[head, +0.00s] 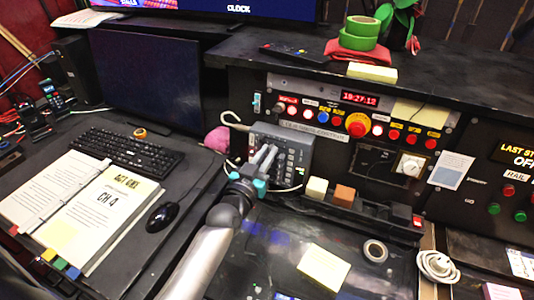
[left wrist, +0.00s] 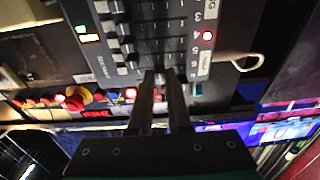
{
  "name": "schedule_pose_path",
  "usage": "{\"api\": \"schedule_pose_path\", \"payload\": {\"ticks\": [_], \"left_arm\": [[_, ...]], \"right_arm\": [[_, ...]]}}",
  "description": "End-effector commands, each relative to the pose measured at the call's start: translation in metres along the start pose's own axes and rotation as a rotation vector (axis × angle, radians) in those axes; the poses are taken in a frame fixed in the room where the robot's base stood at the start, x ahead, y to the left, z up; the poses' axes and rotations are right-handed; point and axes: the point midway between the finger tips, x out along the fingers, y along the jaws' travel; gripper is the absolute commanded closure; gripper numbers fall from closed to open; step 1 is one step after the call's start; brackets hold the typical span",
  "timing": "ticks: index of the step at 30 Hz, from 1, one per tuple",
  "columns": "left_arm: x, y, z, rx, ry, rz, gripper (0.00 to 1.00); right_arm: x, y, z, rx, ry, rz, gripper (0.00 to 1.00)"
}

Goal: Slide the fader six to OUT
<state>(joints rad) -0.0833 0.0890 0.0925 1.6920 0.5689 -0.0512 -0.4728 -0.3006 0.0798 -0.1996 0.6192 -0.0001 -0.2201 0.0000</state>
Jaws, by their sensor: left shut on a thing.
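The grey fader panel (head: 296,152) stands upright against the console front, near the middle of the head view. My left gripper (head: 263,157) reaches to the panel face. Its fingers (left wrist: 161,76) close together at the row by the number 6, shut on the fader six knob. The fingertips hide most of that knob, and its exact place along the slot is hard to tell. My right gripper is not in view.
Right of the panel are a red mushroom button (head: 357,124), several small buttons and a dial (head: 409,165). A cream block (head: 317,188) and a brown block (head: 344,195) sit on the ledge below. A keyboard (head: 125,152) and mouse (head: 162,216) lie left.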

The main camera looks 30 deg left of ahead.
Motion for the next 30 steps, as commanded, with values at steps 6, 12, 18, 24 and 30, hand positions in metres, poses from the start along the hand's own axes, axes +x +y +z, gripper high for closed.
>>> {"api": "schedule_pose_path", "payload": {"ticks": [6,12,18,24,30], "left_arm": [[0.0,0.0,0.001,0.0,-0.001,0.0,1.0],[0.0,0.0,0.001,0.0,-0.001,0.0,1.0],[0.0,0.011,0.0,-0.004,-0.005,0.001,1.0],[0.0,0.035,0.0,-0.003,-0.005,0.001,1.0],[0.0,0.036,0.002,-0.001,-0.004,0.004,1.0]], "right_arm": [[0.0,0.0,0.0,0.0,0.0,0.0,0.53],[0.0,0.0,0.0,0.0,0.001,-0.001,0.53],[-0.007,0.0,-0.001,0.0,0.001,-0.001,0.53],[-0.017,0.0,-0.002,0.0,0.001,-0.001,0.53],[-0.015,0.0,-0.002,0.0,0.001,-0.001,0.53]]}}
